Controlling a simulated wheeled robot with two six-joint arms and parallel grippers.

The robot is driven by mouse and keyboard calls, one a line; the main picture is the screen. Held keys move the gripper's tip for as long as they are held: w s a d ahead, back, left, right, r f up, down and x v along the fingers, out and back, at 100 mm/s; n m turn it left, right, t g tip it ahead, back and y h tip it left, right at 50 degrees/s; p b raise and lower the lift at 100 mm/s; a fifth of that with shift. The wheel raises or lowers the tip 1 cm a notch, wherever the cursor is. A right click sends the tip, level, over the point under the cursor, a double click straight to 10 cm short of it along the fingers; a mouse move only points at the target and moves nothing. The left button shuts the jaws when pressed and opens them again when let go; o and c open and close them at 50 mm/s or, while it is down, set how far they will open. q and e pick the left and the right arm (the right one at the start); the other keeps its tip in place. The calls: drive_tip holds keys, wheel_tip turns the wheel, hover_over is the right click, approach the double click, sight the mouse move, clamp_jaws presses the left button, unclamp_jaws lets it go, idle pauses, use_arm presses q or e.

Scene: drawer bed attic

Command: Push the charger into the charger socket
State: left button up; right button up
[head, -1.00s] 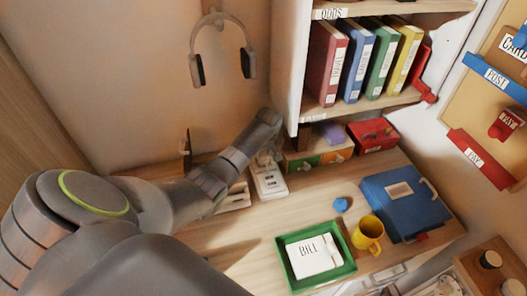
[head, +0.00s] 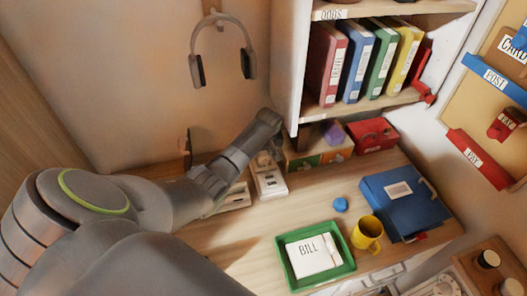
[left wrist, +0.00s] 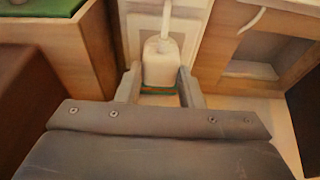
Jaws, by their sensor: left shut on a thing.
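The charger (left wrist: 161,62) is a white block with a white cord running from its far end in the left wrist view. It also shows in the head view (head: 264,159), small and partly hidden by my arm. My left gripper (left wrist: 160,84) is shut on it, with one finger on each side. The white socket strip (head: 270,183) lies on the desk, and the charger is at its far end. The strip also shows behind the charger in the left wrist view (left wrist: 134,28). I cannot tell how deep the charger sits. My right gripper is not in view.
A low organizer with coloured compartments (head: 307,159) stands right of the strip, with a red box (head: 372,136) beyond. A shelf with binders (head: 354,62) hangs above. A green tray (head: 346,268), yellow mug (head: 367,233) and blue folder (head: 402,204) lie to the right.

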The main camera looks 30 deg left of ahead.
use_arm(q)
drive_tip(key=shift+f+b, duration=0.3)
drive_tip(key=shift+f, duration=0.25)
drive_tip(key=o, duration=1)
drive_tip(key=shift+r, duration=0.1)
drive_tip(key=v, duration=1.7)
drive_tip(key=shift+s, duration=0.1)
